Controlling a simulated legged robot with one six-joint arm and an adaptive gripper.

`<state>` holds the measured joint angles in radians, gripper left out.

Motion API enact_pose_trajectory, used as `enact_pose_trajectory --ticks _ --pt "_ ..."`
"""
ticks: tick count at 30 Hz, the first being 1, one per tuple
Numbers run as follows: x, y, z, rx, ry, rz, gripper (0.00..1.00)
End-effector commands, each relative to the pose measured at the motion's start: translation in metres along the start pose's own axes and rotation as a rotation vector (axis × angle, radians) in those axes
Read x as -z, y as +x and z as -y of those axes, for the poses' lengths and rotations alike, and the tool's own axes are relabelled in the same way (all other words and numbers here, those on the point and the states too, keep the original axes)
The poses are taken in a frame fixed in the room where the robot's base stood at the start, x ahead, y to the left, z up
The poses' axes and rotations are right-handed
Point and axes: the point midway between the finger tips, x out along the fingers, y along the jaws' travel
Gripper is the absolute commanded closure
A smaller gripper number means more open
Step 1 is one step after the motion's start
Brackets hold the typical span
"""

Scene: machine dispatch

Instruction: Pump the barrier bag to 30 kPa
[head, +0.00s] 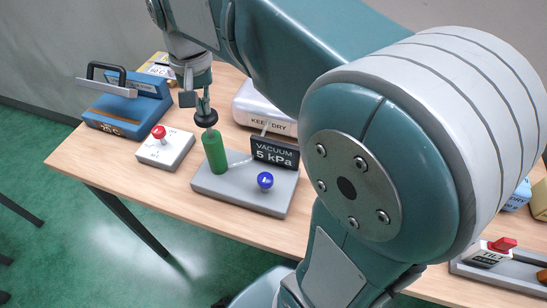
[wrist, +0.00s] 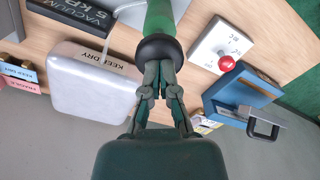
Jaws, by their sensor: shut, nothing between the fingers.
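The green pump cylinder (head: 215,152) stands on a grey base plate (head: 235,197), topped by a black round handle (head: 206,116). The handle also shows in the wrist view (wrist: 159,47). My gripper (wrist: 160,72) is shut, with its fingertips at the handle and nothing between them; whether they touch it I cannot tell. The dark display (head: 273,153) reads VACUUM 5 kPa. A blue knob (head: 265,180) is on the base plate. The silver-white barrier bag (head: 262,107), marked KEEP DRY, lies behind, with a pale hose (wrist: 128,8) near it; my arm hides part of it.
A grey box with a red knob (head: 158,132) stands left of the pump. A blue sealer-like machine (head: 125,108) with a black handle is further left. A TILT tag (head: 487,257) lies in a tray at right. The table's front left is clear.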

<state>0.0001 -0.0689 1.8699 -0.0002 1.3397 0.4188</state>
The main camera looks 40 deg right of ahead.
Motion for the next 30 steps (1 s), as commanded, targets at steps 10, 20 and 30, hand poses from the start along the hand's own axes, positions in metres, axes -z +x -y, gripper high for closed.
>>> enact_pose_trajectory --ticks 10,20,30 --pt "0.0 -0.016 0.0 0.0 0.0 0.002 1.0" --pt "0.0 -0.036 0.0 0.0 0.0 0.001 1.0" --pt "0.0 -0.04 0.0 0.0 0.0 0.001 1.0"
